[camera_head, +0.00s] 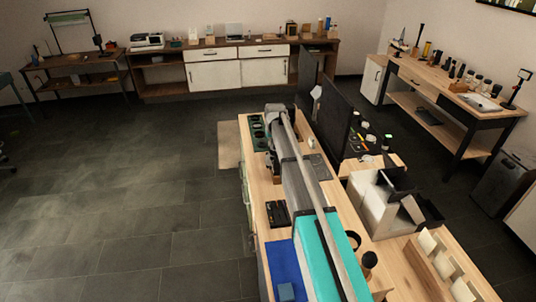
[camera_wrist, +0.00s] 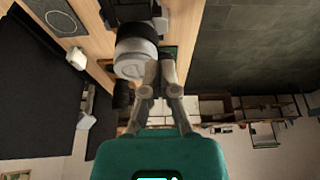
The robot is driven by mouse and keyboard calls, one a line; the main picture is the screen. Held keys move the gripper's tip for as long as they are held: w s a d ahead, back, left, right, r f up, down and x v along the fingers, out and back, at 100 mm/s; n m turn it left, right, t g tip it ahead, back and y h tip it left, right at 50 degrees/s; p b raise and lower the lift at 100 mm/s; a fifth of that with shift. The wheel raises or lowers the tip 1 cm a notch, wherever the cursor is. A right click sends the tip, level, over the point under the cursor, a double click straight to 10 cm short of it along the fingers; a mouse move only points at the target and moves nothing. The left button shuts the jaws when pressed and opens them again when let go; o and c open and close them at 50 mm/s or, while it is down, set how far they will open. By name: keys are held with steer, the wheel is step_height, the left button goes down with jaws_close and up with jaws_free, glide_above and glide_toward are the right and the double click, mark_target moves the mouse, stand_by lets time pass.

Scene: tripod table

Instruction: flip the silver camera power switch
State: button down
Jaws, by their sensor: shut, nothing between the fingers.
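In the wrist view, a silver-white cylindrical part (camera_wrist: 133,60), probably the camera's lens, projects from a dark body (camera_wrist: 136,32). I cannot make out the power switch. My gripper (camera_wrist: 160,74) is shut and empty. Its fingertips are just to the right of the silver part and overlap its edge in the picture. Whether they touch it I cannot tell. In the head view my arm covers this spot at the far end of the bench, so the camera and the fingertips cannot be told apart there.
The wooden bench (camera_head: 262,186) carries a black tray (camera_head: 278,214), a blue mat (camera_head: 285,262) and a blue cube (camera_head: 286,291). Dark upright panels (camera_head: 333,118) stand right of my arm. A silver box (camera_head: 374,203) stands near right. Open floor lies left.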

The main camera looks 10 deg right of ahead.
mark_target(271, 159)
steer(key=shift+f, duration=0.15)
steer(key=b+x, duration=0.9)
steer(key=shift+w+f, duration=0.2)
steer(key=shift+f, duration=0.15)
stand_by(0.4)
